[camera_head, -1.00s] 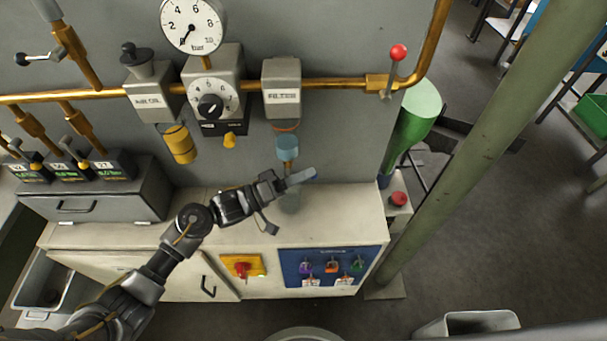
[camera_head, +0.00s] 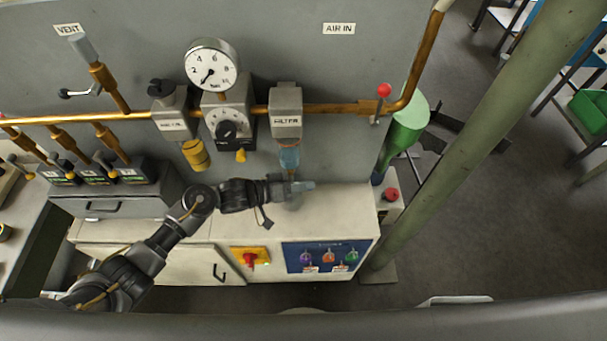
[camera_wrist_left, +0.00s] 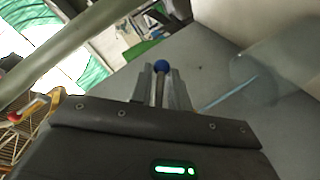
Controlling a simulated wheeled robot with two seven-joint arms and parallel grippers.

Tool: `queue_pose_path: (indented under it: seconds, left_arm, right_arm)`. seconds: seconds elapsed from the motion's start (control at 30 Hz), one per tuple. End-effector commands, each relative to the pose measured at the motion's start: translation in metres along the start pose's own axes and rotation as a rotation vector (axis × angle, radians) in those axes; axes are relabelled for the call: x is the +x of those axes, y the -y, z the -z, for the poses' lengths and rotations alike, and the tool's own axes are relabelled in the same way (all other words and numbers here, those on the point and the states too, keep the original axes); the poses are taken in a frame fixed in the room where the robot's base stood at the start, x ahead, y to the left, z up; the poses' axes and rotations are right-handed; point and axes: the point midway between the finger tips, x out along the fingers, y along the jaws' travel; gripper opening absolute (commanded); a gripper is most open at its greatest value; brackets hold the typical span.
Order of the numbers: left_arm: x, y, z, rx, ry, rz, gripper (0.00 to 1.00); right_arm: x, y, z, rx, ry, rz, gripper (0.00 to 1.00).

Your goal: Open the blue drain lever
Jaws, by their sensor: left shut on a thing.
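The blue drain lever shows in the left wrist view as a blue ball (camera_wrist_left: 161,66) on a thin rod. It stands between the two fingers of my left gripper (camera_wrist_left: 161,88), which is shut on it. In the head view my left gripper (camera_head: 299,187) reaches in from the left, just below the filter's bluish bowl (camera_head: 289,158). The lever is hidden by the gripper there. The filter body (camera_head: 286,112), labelled FILTER, hangs on the copper pipe above. My right gripper is not in view.
A cream cabinet (camera_head: 335,215) stands below the gripper, with a red switch on a yellow plate (camera_head: 250,258) and a blue panel (camera_head: 328,257). A pressure gauge (camera_head: 212,65) and regulator are left of the filter. A red-knobbed lever (camera_head: 384,92) and green funnel-shaped piece (camera_head: 408,125) are right.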

Motion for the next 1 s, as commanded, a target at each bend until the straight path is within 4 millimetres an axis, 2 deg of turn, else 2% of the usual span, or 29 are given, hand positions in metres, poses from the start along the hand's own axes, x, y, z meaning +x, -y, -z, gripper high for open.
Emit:
queue_pose_path:
  seconds: [0.03,0.2,0.73,0.77,0.83,1.0]
  left_arm:
    - [-0.001,-0.004,0.003,0.008,0.013,0.016,0.00]
    - [-0.001,0.000,0.001,0.025,0.043,0.058,0.00]
    - [0.000,0.003,-0.002,0.034,0.057,0.080,0.00]
    - [0.000,0.003,-0.002,0.034,0.057,0.080,0.19]
    - [0.000,0.003,-0.002,0.034,0.057,0.080,0.28]
    - [0.000,0.003,-0.002,0.034,0.057,0.079,0.30]
  right_arm:
    - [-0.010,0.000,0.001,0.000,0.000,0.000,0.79]
    - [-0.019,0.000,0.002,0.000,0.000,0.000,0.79]
    - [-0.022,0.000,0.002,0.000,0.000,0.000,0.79]
    - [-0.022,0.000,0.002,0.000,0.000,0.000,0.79]
    - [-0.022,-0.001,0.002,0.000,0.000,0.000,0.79]
    - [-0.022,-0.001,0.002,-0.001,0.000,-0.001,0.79]
